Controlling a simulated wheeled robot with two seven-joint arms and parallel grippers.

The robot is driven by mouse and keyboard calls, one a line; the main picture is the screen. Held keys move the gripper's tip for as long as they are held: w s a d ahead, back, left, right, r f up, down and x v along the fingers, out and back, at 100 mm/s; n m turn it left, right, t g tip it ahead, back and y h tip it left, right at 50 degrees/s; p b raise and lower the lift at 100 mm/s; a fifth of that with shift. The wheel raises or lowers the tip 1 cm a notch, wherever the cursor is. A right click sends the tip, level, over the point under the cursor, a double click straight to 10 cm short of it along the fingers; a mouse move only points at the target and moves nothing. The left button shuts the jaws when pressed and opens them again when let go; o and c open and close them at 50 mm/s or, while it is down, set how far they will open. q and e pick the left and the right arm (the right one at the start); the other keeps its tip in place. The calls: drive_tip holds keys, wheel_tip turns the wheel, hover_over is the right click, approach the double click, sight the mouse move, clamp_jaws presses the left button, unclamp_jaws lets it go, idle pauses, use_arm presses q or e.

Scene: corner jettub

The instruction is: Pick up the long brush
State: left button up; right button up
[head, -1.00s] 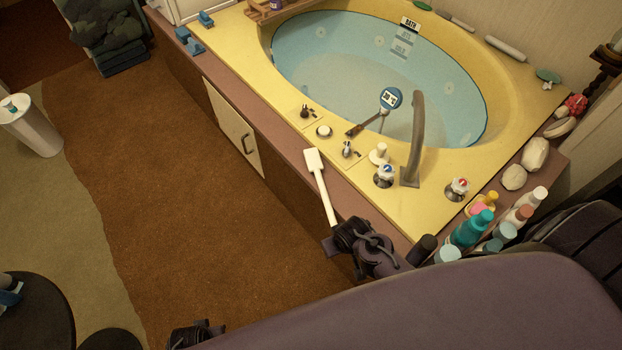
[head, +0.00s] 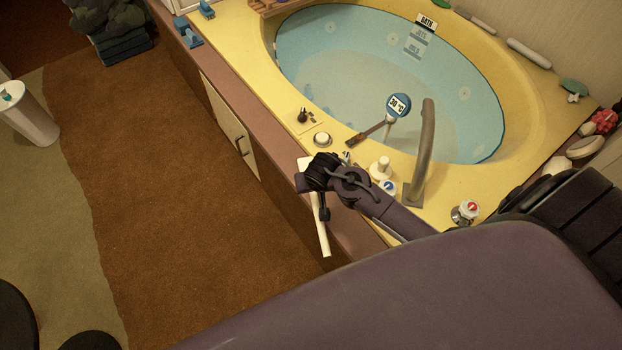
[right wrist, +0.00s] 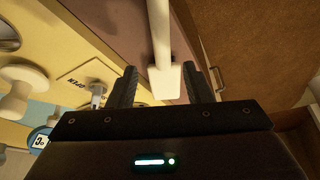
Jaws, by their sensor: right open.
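The long brush (head: 321,235) is white, with a long handle and a flat rectangular head. It lies along the brown ledge at the tub's front, its handle end reaching over the ledge's edge. My right gripper (head: 314,194) is over the head end and hides part of it in the head view. In the right wrist view, the brush head (right wrist: 165,84) lies between the two open fingers of my right gripper (right wrist: 163,80), with the handle running away beyond them. I cannot see contact with either finger. My left gripper is not in view.
A red-marked knob (head: 465,211) stands right of the tap. A cabinet door (head: 229,122) is below the ledge. The brown floor (head: 190,220) is clear.

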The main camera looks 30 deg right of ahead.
drive_tip(key=shift+w+f, duration=0.2)
drive_tip(key=shift+f, duration=0.35)
drive_tip(key=b+x, duration=0.1)
drive_tip(key=x, duration=0.2)
drive_tip(key=shift+w+f, duration=0.2)
drive_tip(key=shift+f, duration=0.1)
drive_tip(key=shift+w+f, duration=0.1)
drive_tip(key=shift+f, duration=0.15)
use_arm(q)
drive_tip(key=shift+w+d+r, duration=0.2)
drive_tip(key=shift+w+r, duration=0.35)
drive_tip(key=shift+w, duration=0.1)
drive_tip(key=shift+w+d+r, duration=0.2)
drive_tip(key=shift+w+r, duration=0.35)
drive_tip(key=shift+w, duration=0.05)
use_arm(e)
clamp_jaws()
